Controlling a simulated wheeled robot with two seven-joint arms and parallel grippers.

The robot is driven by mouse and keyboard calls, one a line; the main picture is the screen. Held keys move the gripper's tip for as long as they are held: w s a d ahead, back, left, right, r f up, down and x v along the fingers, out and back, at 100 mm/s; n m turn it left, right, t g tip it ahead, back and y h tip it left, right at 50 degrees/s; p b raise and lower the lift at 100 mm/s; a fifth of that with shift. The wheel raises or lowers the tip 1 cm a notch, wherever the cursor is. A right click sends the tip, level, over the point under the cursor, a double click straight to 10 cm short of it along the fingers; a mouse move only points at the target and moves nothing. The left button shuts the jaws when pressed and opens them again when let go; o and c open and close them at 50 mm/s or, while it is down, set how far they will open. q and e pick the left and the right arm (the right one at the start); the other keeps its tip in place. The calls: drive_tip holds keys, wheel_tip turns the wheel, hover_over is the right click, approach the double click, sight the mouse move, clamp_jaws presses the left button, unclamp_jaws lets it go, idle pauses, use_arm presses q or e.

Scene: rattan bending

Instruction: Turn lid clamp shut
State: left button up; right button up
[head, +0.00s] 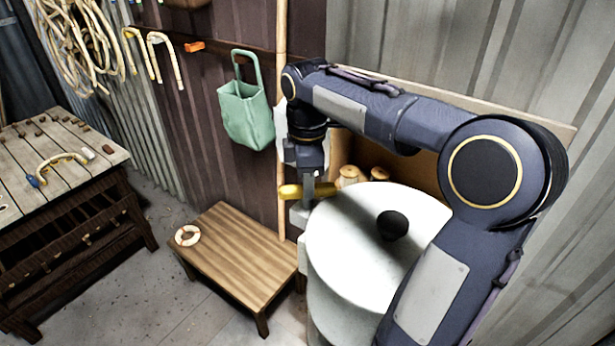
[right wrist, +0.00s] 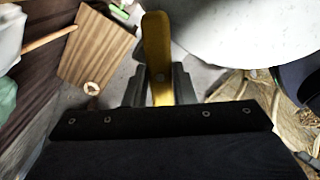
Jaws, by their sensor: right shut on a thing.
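The pale round lid (head: 345,215) with a black knob (head: 392,225) sits on a pale drum (head: 335,305). The yellow lid clamp (head: 291,191) is at the lid's left rim. My right gripper (head: 308,190) reaches down to it from above and is shut on it. In the right wrist view the clamp (right wrist: 156,45) stands between the two dark fingers (right wrist: 158,88), beside the lid (right wrist: 250,35). Its pivot is hidden. My left gripper is not in view.
A low wooden table (head: 235,250) with a small ring (head: 188,235) stands left of the drum. A workbench (head: 60,165) with a bent piece is at far left. A green bag (head: 247,115) hangs on the wall. Jars (head: 350,174) stand behind the lid.

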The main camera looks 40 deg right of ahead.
drive_tip(key=m, duration=0.3)
drive_tip(key=shift+m, duration=2.6)
drive_tip(key=o, duration=1)
wheel_tip(320, 180, up, 8)
drive_tip(key=shift+f, duration=0.1)
drive_tip(key=shift+s, duration=0.1)
